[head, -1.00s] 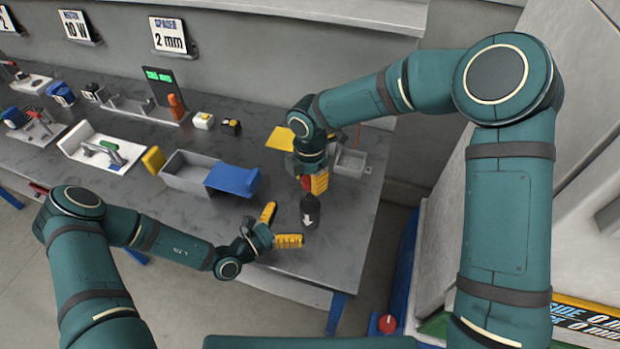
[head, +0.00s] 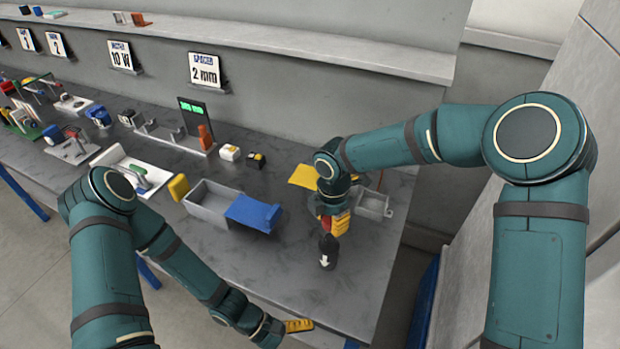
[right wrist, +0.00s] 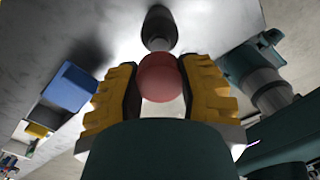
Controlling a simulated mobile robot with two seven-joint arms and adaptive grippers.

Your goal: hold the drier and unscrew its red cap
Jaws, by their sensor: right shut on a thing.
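The drier (head: 327,251) is a dark bottle with a white arrow, upright at the right end of the table. My right gripper (head: 337,221) is above it, shut on the red cap (head: 321,217). In the right wrist view the round red cap (right wrist: 160,78) sits between the yellow fingers, and the dark drier (right wrist: 158,27) shows just beyond it. Whether cap and drier still touch I cannot tell. My left gripper (head: 298,325) is low at the table's front edge, apart from the drier. Only part of its yellow fingers shows, so its opening is unclear.
A grey bin (head: 212,203) with a blue flap (head: 253,213) stands left of the drier. A yellow plate (head: 304,177) and a small grey tray (head: 373,203) lie behind it. Bare table (head: 290,285) lies between the drier and my left gripper.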

